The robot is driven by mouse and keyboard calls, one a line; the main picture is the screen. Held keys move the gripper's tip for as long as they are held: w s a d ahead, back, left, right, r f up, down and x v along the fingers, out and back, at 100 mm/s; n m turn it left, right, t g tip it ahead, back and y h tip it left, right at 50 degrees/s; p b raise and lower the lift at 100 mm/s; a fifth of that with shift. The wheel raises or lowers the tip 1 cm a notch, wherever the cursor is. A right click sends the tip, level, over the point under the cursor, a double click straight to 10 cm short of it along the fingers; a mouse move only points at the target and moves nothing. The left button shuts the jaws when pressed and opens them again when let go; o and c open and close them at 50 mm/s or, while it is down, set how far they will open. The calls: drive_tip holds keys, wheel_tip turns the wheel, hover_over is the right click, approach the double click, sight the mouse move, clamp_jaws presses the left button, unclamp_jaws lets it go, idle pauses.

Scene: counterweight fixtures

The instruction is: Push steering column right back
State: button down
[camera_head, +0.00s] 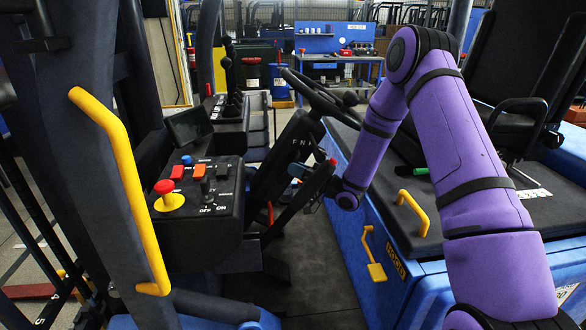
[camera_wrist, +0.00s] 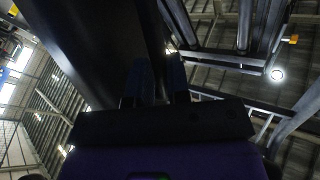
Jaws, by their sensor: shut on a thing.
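The dark steering column (camera_head: 283,165) stands in the middle of the head view, tilted, with "FN" lettering on its side. The black steering wheel (camera_head: 322,100) sits at its upper end. My purple arm reaches down from the right, and my black gripper (camera_head: 318,192) is at the column's right side. In the wrist view the gripper's fingers (camera_wrist: 154,82) stand on either side of a dark part of the column (camera_wrist: 148,35). The gripper is shut on it. The exact contact is dark and partly hidden by the column.
A control box (camera_head: 198,200) with a red-and-yellow stop button (camera_head: 166,192) stands left of the column. A yellow grab bar (camera_head: 125,180) is at the near left. The blue seat base (camera_head: 440,282) and seat (camera_head: 515,90) are at right. Dark floor (camera_head: 320,265) is free below.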

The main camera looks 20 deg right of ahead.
sight(299, 159)
drive_tip(key=shift+s+d+f, duration=0.1)
drive_tip(key=shift+d+f, duration=0.25)
drive_tip(key=shift+d, duration=0.05)
drive_tip(key=c, duration=1.4)
unclamp_jaws()
drive_tip(key=shift+d, duration=0.1)
drive_tip(key=shift+r, duration=0.2)
drive_tip(key=r, duration=0.3)
drive_tip(key=shift+w+r, duration=0.2)
drive_tip(key=shift+r, duration=0.1)
drive_tip(key=o, duration=0.7)
drive_tip(key=s, duration=0.3)
drive_tip(key=shift+s+a, duration=0.1)
drive_tip(key=shift+a, duration=0.1)
drive_tip(key=s, duration=0.3)
drive_tip(key=shift+d+r, duration=0.25)
drive_tip(key=shift+r, duration=0.15)
drive_tip(key=c, duration=0.7)
drive_tip(key=s, duration=1)
drive_tip(key=shift+a+r, duration=0.25)
drive_tip(key=shift+a, duration=0.15)
